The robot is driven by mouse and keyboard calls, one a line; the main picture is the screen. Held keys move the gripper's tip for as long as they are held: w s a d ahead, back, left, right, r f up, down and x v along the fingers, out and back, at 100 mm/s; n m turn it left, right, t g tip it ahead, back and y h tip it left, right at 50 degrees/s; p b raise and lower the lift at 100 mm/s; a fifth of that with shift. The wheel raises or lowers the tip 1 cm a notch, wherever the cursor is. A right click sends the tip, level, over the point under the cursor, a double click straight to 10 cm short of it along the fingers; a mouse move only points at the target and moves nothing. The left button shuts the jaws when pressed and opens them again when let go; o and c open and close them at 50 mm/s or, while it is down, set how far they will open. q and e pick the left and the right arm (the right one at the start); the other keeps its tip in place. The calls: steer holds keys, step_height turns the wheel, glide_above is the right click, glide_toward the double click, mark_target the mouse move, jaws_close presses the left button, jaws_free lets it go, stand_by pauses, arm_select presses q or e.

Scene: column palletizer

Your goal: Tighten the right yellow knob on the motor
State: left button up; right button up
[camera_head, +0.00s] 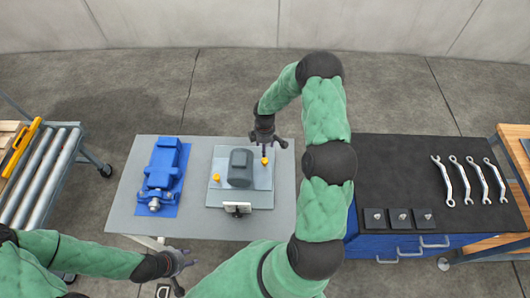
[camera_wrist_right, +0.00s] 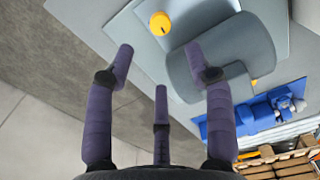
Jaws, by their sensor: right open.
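The grey motor (camera_head: 240,168) sits on a light plate on the grey table, with a yellow knob on each side. The right yellow knob (camera_head: 265,161) is just below my right gripper (camera_head: 266,147), which points down over it. In the right wrist view, that knob (camera_wrist_right: 159,24) lies beyond the spread, empty fingers of the gripper (camera_wrist_right: 161,66), and the motor (camera_wrist_right: 235,50) is beside it. The left yellow knob (camera_head: 216,178) is on the motor's other side. My left gripper (camera_head: 181,262) is open and empty in front of the table.
A blue vise (camera_head: 163,170) stands left of the motor plate. A small white-topped stand (camera_head: 237,208) is at the plate's front edge. To the right, a black-topped bench (camera_head: 400,165) holds several wrenches (camera_head: 470,182) and dark square blocks (camera_head: 398,218).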

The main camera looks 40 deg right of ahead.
mark_target(265, 160)
step_height(265, 160, down, 10)
steer(key=shift+s+f, duration=0.1)
steer(key=shift+f, duration=0.15)
steer(key=shift+c, duration=0.3)
jaws_close()
